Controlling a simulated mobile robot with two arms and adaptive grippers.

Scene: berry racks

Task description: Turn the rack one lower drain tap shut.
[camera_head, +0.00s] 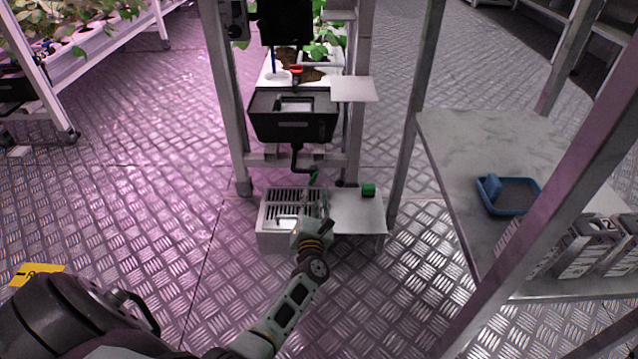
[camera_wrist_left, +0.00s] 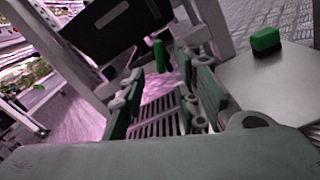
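The lower drain tap shows as a green handle (camera_head: 314,178) below a black drain pipe (camera_head: 299,160) under the black tub. In the left wrist view the green handle (camera_wrist_left: 160,55) stands upright, beyond and roughly between my fingers. My left gripper (camera_head: 314,200) reaches in low over the slatted grate, just on the near side of the handle. Its green-padded fingers (camera_wrist_left: 162,90) are spread apart with nothing between them. I see no clear contact with the handle. The handle is small and partly hidden by the gripper in the head view. My right gripper is not in view.
The black tub (camera_head: 293,127) hangs above the tap between grey rack posts. Below are a slatted grate (camera_head: 275,222) and a pale plate (camera_head: 357,215) bearing a green block (camera_head: 368,190). A table (camera_head: 450,150) with a blue tray (camera_head: 508,211) stands right. Open floor lies left.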

